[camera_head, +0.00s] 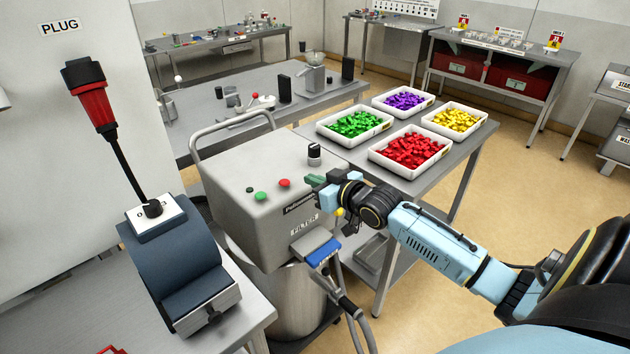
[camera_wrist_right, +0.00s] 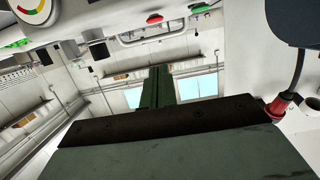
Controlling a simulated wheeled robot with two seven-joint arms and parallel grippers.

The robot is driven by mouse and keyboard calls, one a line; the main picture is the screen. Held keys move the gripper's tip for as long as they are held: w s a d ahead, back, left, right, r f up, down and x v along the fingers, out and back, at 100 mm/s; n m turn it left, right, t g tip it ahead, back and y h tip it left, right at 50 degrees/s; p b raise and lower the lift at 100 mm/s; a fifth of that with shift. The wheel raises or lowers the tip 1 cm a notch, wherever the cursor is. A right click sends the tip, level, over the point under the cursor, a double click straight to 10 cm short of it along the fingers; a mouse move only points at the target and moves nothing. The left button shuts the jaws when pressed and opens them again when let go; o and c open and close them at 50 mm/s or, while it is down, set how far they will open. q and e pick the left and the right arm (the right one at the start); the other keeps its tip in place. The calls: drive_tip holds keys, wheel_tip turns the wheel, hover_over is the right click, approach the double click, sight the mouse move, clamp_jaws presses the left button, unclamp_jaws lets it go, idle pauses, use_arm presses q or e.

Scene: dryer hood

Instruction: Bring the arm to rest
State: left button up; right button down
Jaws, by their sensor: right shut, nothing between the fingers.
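My right arm (camera_head: 430,235) reaches in from the right in the head view. Its gripper (camera_head: 315,181) is by the right side of the grey dryer hood box (camera_head: 245,175), near the control panel. I cannot tell whether it touches the box. In the right wrist view the green fingers (camera_wrist_right: 160,84) are together with nothing between them. A red button (camera_head: 285,183), a green button (camera_head: 261,196) and a black knob (camera_head: 314,154) are on the box; the red button (camera_wrist_right: 154,18) and green button (camera_wrist_right: 200,8) show in the wrist view. My left gripper is out of view.
A blue-topped pedal or handle (camera_head: 323,252) is below the gripper. A table (camera_head: 440,178) with trays of red (camera_head: 410,150), green, purple and yellow pieces stands behind. A red-and-black plug (camera_head: 92,95) is at the left. Open floor (camera_head: 520,180) lies to the right.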

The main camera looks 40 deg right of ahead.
idle(0.5)
drive_tip(key=s+f+g+h+b, duration=0.15)
drive_tip(key=s+f, duration=0.35)
drive_tip(key=f, duration=0.7)
drive_tip(key=s+a+f+m+g+b, duration=0.1)
drive_tip(key=s+f+g+b, duration=0.3)
drive_tip(key=f, duration=0.9)
drive_tip(key=s+f+g+h+p, duration=0.1)
drive_tip(key=s+f, duration=0.6)
drive_tip(key=f, duration=0.5)
drive_tip(key=s+a+f+g+b, duration=0.1)
drive_tip(key=s+a+f+g, duration=0.1)
drive_tip(key=s+a+f, duration=0.2)
drive_tip(key=s+a+f+n+g+b, duration=0.1)
drive_tip(key=s+a+f+g, duration=0.2)
drive_tip(key=s+f, duration=0.8)
drive_tip(key=s+a+f+n+g+y+b, duration=0.1)
drive_tip(key=s+a+f, duration=0.6)
drive_tip(key=s, duration=1.1)
drive_tip(key=shift+s+f+g+b, duration=0.2)
drive_tip(key=shift+g+b, duration=0.3)
drive_tip(key=shift+g, duration=0.45)
drive_tip(key=shift+a+n, duration=0.1)
drive_tip(key=shift+n, duration=0.2)
